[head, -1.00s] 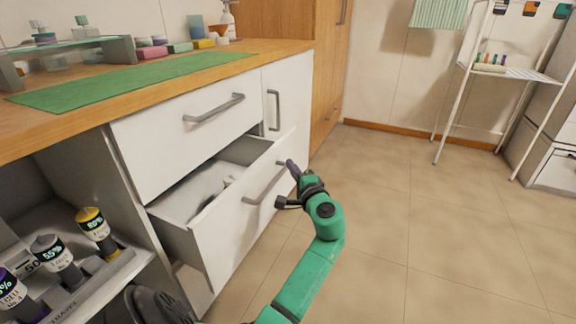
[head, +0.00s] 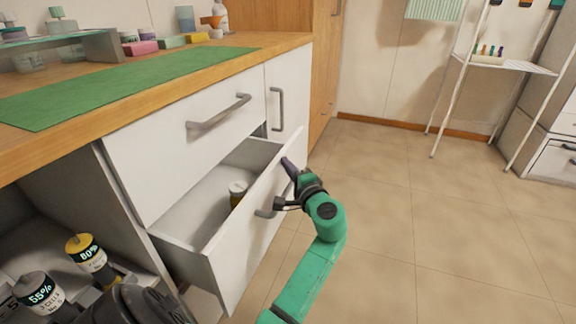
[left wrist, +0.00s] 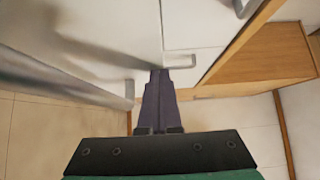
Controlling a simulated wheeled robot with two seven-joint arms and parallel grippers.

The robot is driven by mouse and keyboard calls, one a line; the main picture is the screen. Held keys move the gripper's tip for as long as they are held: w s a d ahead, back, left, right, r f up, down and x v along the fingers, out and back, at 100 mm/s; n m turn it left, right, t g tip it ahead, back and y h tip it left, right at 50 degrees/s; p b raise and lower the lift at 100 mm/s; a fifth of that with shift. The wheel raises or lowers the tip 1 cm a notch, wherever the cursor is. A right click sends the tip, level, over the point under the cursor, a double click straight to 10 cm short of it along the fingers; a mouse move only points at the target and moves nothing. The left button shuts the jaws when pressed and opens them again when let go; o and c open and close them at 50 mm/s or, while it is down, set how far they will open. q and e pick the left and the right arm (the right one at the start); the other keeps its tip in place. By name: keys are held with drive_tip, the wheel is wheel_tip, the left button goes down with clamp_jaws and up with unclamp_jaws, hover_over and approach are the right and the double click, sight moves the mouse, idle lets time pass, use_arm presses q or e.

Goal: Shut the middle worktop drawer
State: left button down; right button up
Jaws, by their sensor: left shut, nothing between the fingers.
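The middle worktop drawer (head: 243,252) is white and stands pulled out below a shut top drawer (head: 185,155). Its grey bar handle (head: 266,212) is on the front panel, partly hidden by my gripper. A small jar with a tan lid (head: 238,188) stands inside it. My left gripper (head: 287,164) is shut and empty, its dark fingertips by the upper right edge of the drawer front. I cannot tell whether they touch it. The left wrist view shows the closed fingers (left wrist: 158,74) pointing toward the white cabinet fronts. My right gripper is not in view.
The wooden worktop (head: 275,46) with a green mat (head: 130,85) is above the drawers. The tiled floor (head: 420,240) to the right is clear up to a white rack (head: 520,68).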

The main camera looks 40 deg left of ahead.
use_arm(q)
drive_tip(key=s+a+p, duration=0.1)
drive_tip(key=s+a, duration=0.2)
drive_tip(key=a, duration=0.7)
drive_tip(key=shift+s+a+p, duration=0.2)
drive_tip(key=shift+s+p, duration=0.15)
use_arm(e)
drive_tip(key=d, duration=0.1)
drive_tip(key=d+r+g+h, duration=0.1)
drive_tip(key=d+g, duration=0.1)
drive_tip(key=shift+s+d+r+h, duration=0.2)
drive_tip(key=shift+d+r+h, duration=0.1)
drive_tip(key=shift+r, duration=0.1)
